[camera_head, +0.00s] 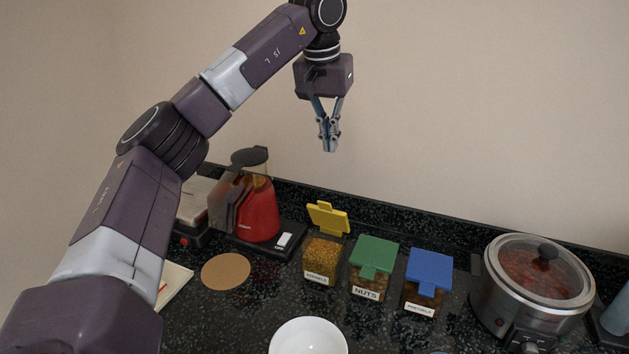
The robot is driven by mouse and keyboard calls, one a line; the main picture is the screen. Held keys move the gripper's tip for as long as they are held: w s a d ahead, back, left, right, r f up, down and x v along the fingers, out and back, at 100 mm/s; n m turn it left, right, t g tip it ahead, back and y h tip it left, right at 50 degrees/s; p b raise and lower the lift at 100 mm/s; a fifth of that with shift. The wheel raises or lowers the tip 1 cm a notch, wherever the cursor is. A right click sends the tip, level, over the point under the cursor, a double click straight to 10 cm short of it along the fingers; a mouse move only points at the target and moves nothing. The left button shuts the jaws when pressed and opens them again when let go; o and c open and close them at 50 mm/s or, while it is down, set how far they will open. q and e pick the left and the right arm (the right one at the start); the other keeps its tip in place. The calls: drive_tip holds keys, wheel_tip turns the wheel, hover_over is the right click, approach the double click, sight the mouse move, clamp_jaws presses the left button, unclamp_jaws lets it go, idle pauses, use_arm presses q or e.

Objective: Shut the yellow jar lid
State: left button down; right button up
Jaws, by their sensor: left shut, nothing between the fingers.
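The jar with the yellow lid (328,217) stands on the dark counter, left of two other jars. Its yellow lid is raised and leans back toward the wall. The jar body (321,257) is clear, with yellowish-brown contents and a white label too small to read surely. My left gripper (331,148) is above and slightly behind the yellow lid in the picture, pointing down, clear of it. Its fingers are shut and empty. My right gripper does not show.
A green-lidded jar (373,257) labelled NUTS and a blue-lidded jar (429,272) stand to the right, lids down. A slow cooker (497,300) is far right, a red blender (262,213) left. A round cork mat (226,271) and white bowl (308,338) are nearer.

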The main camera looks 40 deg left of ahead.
use_arm(q)
drive_tip(key=p, duration=0.2)
hover_over(325, 207)
drive_tip(key=w+a, duration=0.1)
drive_tip(key=w, duration=0.3)
wheel_tip(325, 207, down, 10)
drive_tip(key=shift+s+d+f+p, duration=0.1)
drive_tip(key=shift+s+f+p, duration=0.2)
drive_tip(key=shift+s, duration=0.45)
drive_tip(key=shift+s+d+f+p, duration=0.1)
drive_tip(key=shift+s+f+p, duration=0.2)
drive_tip(key=shift+s, duration=0.45)
drive_tip(key=shift+s+f, duration=0.1)
drive_tip(key=shift+f, duration=0.05)
